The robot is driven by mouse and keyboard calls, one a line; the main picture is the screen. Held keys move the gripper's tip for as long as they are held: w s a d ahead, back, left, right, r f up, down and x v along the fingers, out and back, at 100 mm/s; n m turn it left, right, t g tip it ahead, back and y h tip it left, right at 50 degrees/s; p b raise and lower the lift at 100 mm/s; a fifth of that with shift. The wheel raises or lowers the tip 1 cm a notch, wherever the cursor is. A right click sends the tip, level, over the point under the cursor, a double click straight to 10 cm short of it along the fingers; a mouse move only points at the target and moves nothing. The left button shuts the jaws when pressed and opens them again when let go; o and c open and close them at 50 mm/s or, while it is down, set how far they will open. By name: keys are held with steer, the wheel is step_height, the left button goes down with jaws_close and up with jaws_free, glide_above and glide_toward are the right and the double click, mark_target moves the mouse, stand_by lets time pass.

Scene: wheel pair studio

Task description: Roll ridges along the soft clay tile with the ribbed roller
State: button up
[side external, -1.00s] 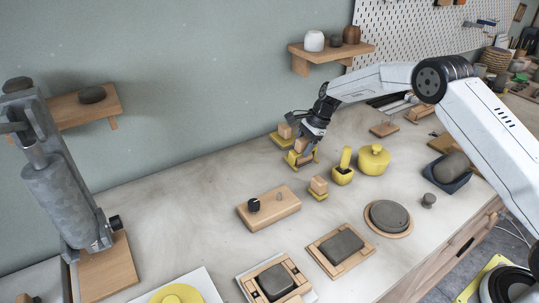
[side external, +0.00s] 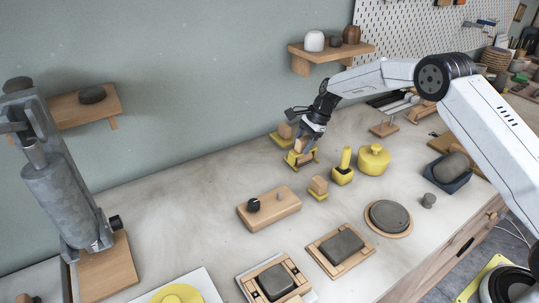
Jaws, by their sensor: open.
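My gripper (side external: 303,140) is open and points down at a wooden block on a yellow stand (side external: 301,158). Its fingers are close to the block's top; whether they touch it is too small to tell. Similar wooden blocks on yellow bases stand behind it (side external: 284,133) and in front of it (side external: 318,187). I cannot tell which of these is the ribbed roller; no ribs show. A grey clay tile (side external: 342,246) lies flat in a wooden frame near the front, and another grey tile (side external: 275,282) lies in a frame to its left.
A yellow cup with an upright handle (side external: 342,170) and a yellow lidded pot (side external: 374,159) stand right of my gripper. A wooden box with knobs (side external: 268,208) and a round grey slab (side external: 388,217) are in front. A large grey roller press (side external: 67,200) stands left. The middle-left bench is clear.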

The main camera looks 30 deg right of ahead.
steer(key=shift+r, duration=0.65)
jaws_close()
steer(key=shift+r, duration=0.15)
stand_by(0.4)
steer(key=shift+r, duration=2.95)
steer(key=s+a+r+n+g+h, duration=0.1)
steer(key=s+a+n+g, duration=0.1)
steer(key=s+n, duration=0.4)
steer(key=s+a+r+n+g+h, duration=0.1)
steer(key=s+n, duration=0.4)
steer(key=s, duration=0.9)
steer(key=s+a+r+n+g+h, duration=0.1)
steer(key=s+a+n+g+h, duration=0.1)
steer(key=s+n, duration=0.4)
steer(key=s+a+g, duration=0.1)
steer(key=s+a, duration=0.1)
steer(key=s, duration=0.3)
steer(key=shift+a+r+n+h, duration=0.25)
steer(key=shift+n+h, duration=0.05)
